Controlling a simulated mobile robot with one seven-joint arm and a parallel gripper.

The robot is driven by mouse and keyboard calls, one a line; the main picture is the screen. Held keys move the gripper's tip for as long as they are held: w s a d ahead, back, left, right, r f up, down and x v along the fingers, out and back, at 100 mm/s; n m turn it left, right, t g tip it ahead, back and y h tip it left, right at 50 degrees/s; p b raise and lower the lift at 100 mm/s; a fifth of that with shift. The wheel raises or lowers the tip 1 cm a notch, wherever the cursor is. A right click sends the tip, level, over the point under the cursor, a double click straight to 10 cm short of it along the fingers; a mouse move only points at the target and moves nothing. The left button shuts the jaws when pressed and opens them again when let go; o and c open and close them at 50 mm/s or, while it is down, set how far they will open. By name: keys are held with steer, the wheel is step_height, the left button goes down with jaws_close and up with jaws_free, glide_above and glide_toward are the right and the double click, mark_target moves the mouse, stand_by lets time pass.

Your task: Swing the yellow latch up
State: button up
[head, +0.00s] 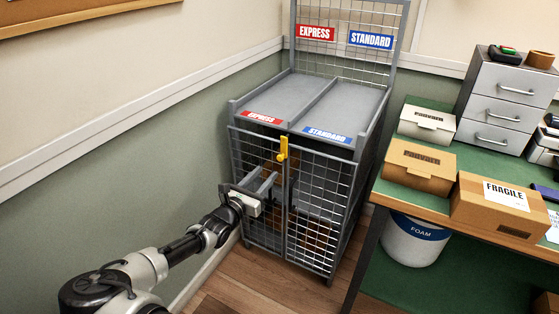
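The yellow latch (283,149) sits at the top of the seam between the two mesh doors of the grey cage cart (233,160). It looks roughly upright, with a small knob at its lower end. My gripper (267,174) is in front of the left mesh door, below and a little left of the latch. Its two fingers are spread apart and point toward the door, with nothing seen between them. The fingers look apart from the latch. Whether they touch the mesh, I cannot tell.
The cart's top has EXPRESS and STANDARD lanes, both empty. A green-topped table (440,196) on the right holds a FRAGILE carton (480,215), other boxes and a drawer unit (500,105). A FOAM bin (412,245) stands beneath. A wall is close on the left.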

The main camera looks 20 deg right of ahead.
mark_target(279, 159)
steer(key=b+x, duration=0.2)
steer(key=x, duration=0.9)
steer(key=shift+w+d, duration=0.15)
steer(key=shift+w, duration=0.05)
jaws_close()
